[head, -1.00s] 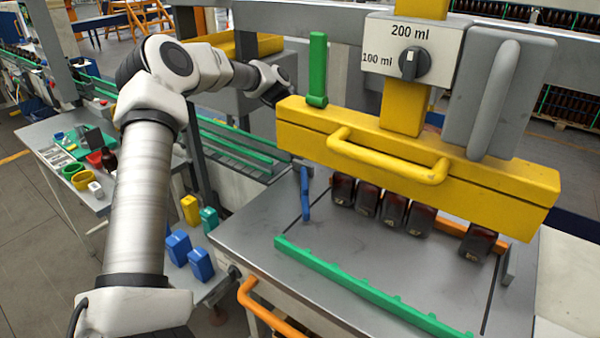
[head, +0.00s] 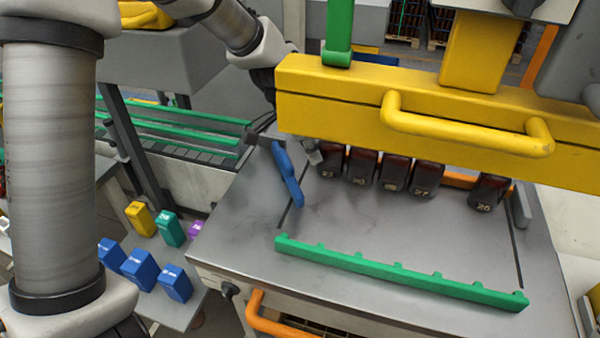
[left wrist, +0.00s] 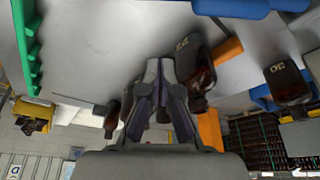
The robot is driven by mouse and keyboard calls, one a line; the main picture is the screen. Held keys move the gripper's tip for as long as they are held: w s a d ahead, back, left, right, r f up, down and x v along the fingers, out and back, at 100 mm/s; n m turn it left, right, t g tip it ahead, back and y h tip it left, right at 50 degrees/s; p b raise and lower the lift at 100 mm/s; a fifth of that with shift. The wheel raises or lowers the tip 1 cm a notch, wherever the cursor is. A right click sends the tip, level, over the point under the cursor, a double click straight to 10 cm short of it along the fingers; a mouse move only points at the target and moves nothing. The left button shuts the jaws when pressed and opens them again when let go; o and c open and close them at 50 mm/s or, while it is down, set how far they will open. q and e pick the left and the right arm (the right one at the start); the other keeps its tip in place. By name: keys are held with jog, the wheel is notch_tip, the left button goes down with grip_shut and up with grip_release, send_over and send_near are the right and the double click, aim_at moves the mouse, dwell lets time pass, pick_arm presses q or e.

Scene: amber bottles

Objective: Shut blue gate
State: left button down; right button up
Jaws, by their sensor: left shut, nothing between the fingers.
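The blue gate (head: 288,172) is a short blue bar at the left side of the grey metal table. It stands at an angle, near the left end of the row of dark amber bottles (head: 393,172). My left gripper (head: 313,153) is mostly hidden behind the yellow beam. Its tip shows between the gate and the leftmost bottle; I cannot tell whether it touches either. In the left wrist view its fingers (left wrist: 160,75) are shut and empty, beside a bottle (left wrist: 195,72). A blue bar (left wrist: 238,8) at the top there may be the gate. My right gripper is not in view.
The yellow beam (head: 350,105) with its handle spans above the bottles. A green notched rail (head: 400,276) lies along the table's front. An orange bar (head: 460,181) is behind the bottles. Open table lies between rail and bottles. Blue boxes (head: 140,268) sit lower left.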

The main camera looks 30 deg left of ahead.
aim_at(291, 187)
pick_arm(q)
jog(key=x, duration=0.6)
jog(key=shift+w+a+f, duration=0.15)
jog(key=shift+a+f, duration=0.05)
jog(key=shift+a, duration=0.15)
jog(key=s+a+p, duration=0.1)
jog(key=p, duration=0.1)
jog(key=s+a+p, duration=0.1)
jog(key=s+p, duration=0.1)
jog(key=shift+s+a+f, duration=0.1)
jog(key=shift+f, duration=0.25)
jog(key=shift+s+a+m+b, duration=0.2)
jog(key=shift+m+b, duration=0.3)
jog(key=shift+b, duration=0.25)
jog(key=shift+s+a+m+g+h+b, duration=0.2)
jog(key=shift+s+m+b, duration=0.1)
jog(key=shift+m, duration=0.25)
jog(key=shift+s+a+m+g+h+b, duration=0.1)
jog(key=shift+s+m+g+h+b, duration=0.15)
jog(key=shift+m, duration=0.3)
jog(key=m, duration=0.1)
jog(key=s+a+m+g, duration=0.1)
jog(key=shift+m+b, duration=0.3)
jog(key=shift+m, duration=0.1)
jog(key=shift+s+a, duration=0.25)
jog(key=shift+a, duration=0.15)
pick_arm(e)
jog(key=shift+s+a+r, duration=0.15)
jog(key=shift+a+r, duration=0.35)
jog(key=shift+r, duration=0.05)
